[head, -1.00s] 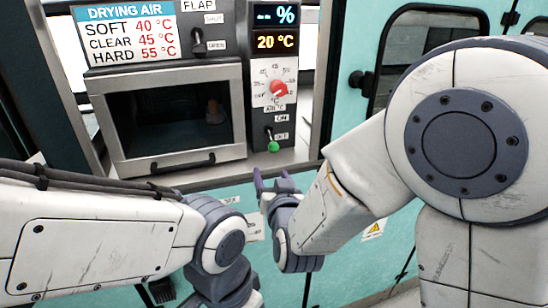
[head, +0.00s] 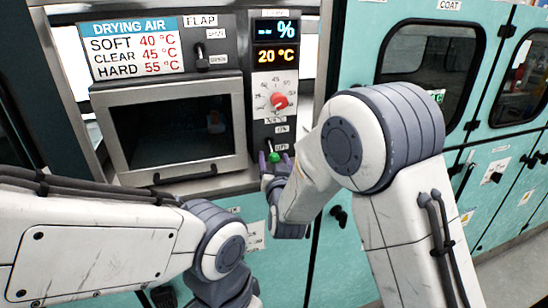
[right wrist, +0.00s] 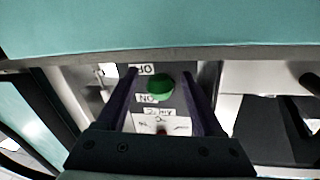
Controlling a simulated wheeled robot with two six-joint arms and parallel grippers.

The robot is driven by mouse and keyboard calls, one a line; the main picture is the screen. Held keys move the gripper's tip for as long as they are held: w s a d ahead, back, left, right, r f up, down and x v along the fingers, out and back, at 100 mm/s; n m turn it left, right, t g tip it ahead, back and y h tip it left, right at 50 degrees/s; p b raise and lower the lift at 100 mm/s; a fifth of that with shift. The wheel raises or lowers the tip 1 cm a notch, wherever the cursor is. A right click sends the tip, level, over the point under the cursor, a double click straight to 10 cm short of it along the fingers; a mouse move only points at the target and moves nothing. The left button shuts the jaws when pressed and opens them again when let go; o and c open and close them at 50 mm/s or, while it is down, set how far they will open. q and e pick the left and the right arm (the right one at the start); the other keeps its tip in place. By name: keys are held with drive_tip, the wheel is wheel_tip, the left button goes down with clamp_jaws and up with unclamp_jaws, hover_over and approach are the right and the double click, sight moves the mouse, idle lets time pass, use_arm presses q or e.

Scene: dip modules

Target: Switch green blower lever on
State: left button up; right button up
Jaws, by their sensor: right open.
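The green blower lever (head: 274,157) is on the dark control strip below the red dial, its green knob low on its slot and pointing down. In the right wrist view, its round green knob (right wrist: 160,87) shows between the two dark fingers, beside ON and OFF labels; the view is upside down, with the OFF label on the knob's lower side in the head view. My right gripper (head: 275,160) is open, one finger on each side of the knob, with gaps visible; contact cannot be told. My left arm shows, but its gripper is out of view.
The red temperature dial (head: 279,101) and the 20 °C display (head: 276,56) are above the lever. The flap lever (head: 202,58) is at upper left, above the dark dryer window (head: 170,133). Teal cabinets (head: 360,40) stand to the right.

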drive_tip(key=shift+c, duration=0.2)
clamp_jaws()
idle(1.3)
